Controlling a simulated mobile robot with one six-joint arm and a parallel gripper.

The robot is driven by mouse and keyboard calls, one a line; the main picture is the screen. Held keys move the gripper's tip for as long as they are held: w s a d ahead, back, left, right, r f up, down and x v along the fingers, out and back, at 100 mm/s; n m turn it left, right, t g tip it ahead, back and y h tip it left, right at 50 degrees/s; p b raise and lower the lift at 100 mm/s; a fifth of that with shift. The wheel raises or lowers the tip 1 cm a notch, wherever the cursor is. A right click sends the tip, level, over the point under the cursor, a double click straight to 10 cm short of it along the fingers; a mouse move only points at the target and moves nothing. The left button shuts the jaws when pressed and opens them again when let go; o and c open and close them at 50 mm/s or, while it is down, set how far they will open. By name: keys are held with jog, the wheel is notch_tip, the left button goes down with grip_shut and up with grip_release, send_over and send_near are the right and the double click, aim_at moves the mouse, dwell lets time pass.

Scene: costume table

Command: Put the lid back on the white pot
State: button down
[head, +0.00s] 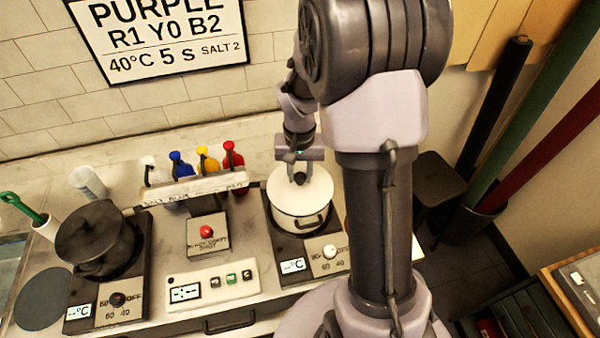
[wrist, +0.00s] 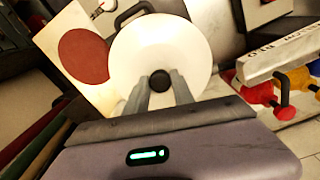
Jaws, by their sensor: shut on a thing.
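The white pot (head: 299,222) stands on the right hot plate, with its dark handle at the front. Its white lid (head: 314,186) is over the pot's mouth and looks level. Whether the rim is fully seated or slightly above the pot, I cannot tell. My gripper (head: 299,177) is over the lid's middle, pointing down. In the wrist view, my gripper (wrist: 160,86) has its two fingers shut on the dark round knob of the lid (wrist: 160,45). The pot's handle (wrist: 134,11) shows beyond the lid's edge.
A black lidded pot (head: 99,238) stands on the left hot plate. A rack with several coloured bottles (head: 196,187) is left of the white pot. A red button box (head: 208,236) and control panel (head: 213,284) are in front. A red disc (wrist: 83,57) lies beside the pot.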

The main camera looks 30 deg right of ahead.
dwell(0.4)
jog(key=c, duration=1)
grip_release()
jog(key=shift+o, duration=0.5)
jog(key=o, duration=0.4)
notch_tip(320, 180, up, 7)
jog(key=p, duration=0.5)
grip_shut()
